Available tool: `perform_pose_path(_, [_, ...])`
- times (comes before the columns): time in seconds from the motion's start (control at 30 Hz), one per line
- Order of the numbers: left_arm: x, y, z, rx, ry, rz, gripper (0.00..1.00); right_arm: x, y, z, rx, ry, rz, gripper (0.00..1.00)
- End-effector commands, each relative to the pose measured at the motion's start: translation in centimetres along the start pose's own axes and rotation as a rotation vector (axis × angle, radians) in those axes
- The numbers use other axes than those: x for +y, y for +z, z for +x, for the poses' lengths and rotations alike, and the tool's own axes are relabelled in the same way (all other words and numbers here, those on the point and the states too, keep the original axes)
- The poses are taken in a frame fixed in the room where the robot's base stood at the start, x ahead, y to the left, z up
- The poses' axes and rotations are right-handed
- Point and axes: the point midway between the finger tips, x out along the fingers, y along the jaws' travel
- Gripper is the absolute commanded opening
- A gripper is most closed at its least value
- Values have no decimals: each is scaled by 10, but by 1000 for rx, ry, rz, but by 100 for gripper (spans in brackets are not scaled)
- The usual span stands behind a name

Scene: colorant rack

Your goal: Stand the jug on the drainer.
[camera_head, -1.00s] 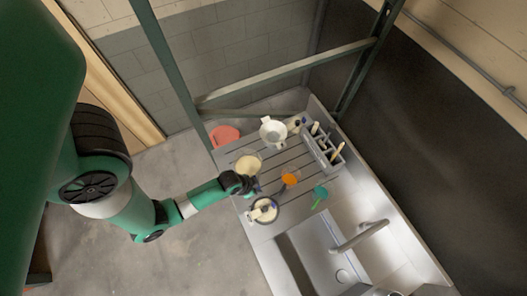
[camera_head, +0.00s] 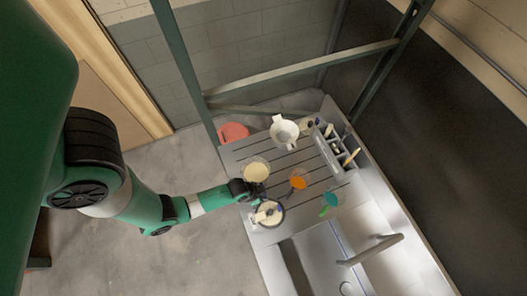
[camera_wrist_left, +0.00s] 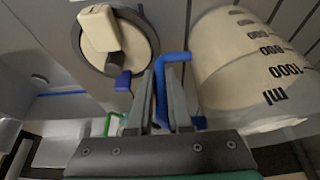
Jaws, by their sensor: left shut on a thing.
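The jug (camera_head: 256,171) is a clear measuring jug with cream-coloured contents. It shows large in the left wrist view (camera_wrist_left: 250,65), with black ml marks and a blue handle. My left gripper (camera_head: 243,188) is at its near-left side, with its fingers (camera_wrist_left: 162,105) shut on the blue handle. The drainer (camera_head: 240,153) is the grooved metal surface below. The jug appears over its left part; I cannot tell whether its base touches. My right gripper is out of view.
A round pot (camera_head: 269,213) with a pale lump on it stands close to the jug and gripper. An orange cup (camera_head: 298,182), a green cup (camera_head: 331,199), a white two-eared vessel (camera_head: 284,130) and a utensil rack (camera_head: 337,149) stand around. The sink (camera_head: 315,258) is in front.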

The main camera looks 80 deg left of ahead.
Motion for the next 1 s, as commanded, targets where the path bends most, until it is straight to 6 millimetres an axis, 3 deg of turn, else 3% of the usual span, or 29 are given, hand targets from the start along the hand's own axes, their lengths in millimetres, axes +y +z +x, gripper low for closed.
perform_pose_path(0.23, [0, -1, 2, 5, -2, 2, 0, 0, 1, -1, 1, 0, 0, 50])
perform_pose_path(0.27, [0, 0, 2, 0, 0, 0, 19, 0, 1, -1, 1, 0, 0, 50])
perform_pose_path(0.43, [0, 0, 1, 0, 0, 0, 47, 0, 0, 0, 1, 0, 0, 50])
perform_pose_path(0.77, [0, -2, -5, 1, 0, 0, 47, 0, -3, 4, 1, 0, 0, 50])
perform_pose_path(1.0, [0, -2, -43, 2, -1, -1, 47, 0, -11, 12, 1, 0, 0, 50])
